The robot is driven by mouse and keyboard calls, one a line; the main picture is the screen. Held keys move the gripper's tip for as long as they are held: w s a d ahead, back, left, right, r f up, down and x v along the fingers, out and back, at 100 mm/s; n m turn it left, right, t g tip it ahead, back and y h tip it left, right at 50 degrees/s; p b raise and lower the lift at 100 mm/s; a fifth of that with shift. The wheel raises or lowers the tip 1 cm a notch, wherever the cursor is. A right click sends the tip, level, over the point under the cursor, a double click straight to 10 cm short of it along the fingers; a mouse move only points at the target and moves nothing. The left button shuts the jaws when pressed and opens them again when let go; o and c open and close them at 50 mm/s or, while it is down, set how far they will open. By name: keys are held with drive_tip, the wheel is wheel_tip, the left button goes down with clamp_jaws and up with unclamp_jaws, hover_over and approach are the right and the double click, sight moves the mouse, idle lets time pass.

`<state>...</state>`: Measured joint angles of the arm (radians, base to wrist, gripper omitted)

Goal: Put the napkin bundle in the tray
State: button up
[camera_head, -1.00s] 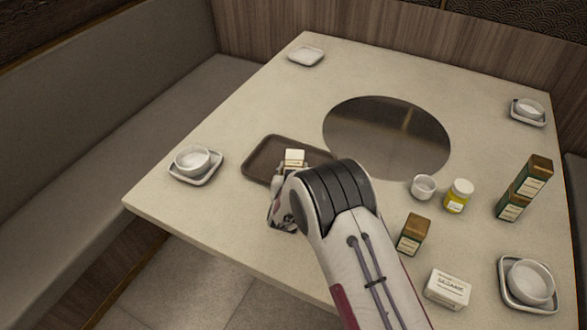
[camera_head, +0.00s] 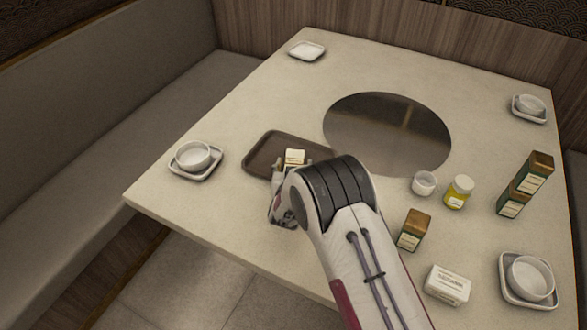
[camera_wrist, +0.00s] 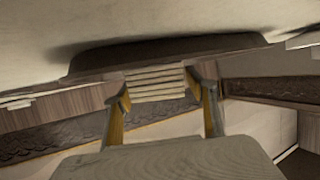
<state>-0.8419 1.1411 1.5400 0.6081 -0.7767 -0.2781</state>
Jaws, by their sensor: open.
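The napkin bundle (camera_head: 294,156) is a small pale block with a tan band on its near face. It shows at the near right part of the dark brown tray (camera_head: 257,150). In the wrist view the bundle (camera_wrist: 157,82) shows stacked pale layers and meets the dark tray (camera_wrist: 170,53). My gripper (camera_wrist: 164,93) is open, with one finger on each side of the bundle and a gap at the right finger. In the head view my gripper (camera_head: 291,170) is partly hidden by my wrist, which also covers the tray's near right corner.
A bowl on a saucer (camera_head: 194,158) stands left of the tray. A round dark plate (camera_head: 388,132) is set in the table behind. A white cup (camera_head: 424,184), yellow jar (camera_head: 458,192), green-brown boxes (camera_head: 414,231) and a white box (camera_head: 447,284) stand to the right.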

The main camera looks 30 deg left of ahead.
drive_tip(key=shift+r, duration=0.1)
drive_tip(key=shift+r, duration=0.15)
drive_tip(key=shift+v, duration=5.95)
